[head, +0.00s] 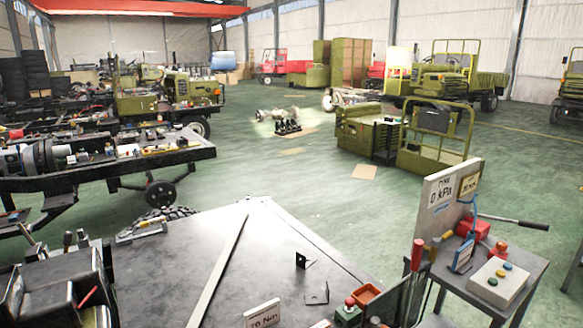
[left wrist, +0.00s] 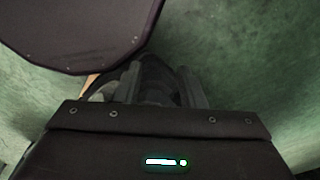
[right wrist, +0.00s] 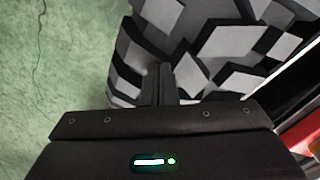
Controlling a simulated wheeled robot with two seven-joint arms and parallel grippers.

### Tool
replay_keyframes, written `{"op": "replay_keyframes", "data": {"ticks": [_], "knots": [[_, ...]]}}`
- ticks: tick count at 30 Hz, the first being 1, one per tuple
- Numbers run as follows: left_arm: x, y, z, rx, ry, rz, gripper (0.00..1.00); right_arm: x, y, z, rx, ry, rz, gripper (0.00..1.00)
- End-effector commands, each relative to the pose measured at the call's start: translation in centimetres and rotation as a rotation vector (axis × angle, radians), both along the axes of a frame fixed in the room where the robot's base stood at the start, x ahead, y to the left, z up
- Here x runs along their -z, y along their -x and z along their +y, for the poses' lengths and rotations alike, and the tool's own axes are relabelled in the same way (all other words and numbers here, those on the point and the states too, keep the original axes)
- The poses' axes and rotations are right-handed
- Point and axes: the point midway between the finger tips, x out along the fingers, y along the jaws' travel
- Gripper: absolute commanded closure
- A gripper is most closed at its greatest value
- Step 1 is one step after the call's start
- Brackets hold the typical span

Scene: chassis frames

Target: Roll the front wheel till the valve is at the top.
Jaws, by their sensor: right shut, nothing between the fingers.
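A tyre with chunky block tread (right wrist: 215,45) fills the upper part of the right wrist view. I cannot see the valve or the rim in any view. My right gripper (right wrist: 157,68) is shut and empty, with its tips in front of the tread; I cannot tell whether they touch it. My left gripper (left wrist: 160,72) is open over the green floor, with its fingers apart and no wheel in its view.
The grey metal table (head: 245,265) holds a long bar, small brackets and a torque sign (head: 262,314). A side table (head: 490,265) at right carries a button box and a gauge board (head: 443,200). A chassis frame (head: 110,165) stands at left. Green floor is open beyond.

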Motion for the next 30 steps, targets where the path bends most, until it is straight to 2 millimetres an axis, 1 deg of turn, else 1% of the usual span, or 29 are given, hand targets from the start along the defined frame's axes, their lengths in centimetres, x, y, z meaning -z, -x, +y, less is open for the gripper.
{"op": "replay_keyframes", "data": {"ticks": [21, 30], "knots": [[-1.8, 0.0, 0.0, 0.0, 0.0, 0.0, 0.64, -0.6, 1.6, 2.4, -0.001, 0.0, 0.001, 1.0], [-1.8, 0.0, 0.0, 0.0, 0.0, 0.0, 0.64, -0.5, 1.7, 2.5, 0.0, 0.0, 0.001, 1.0]]}}
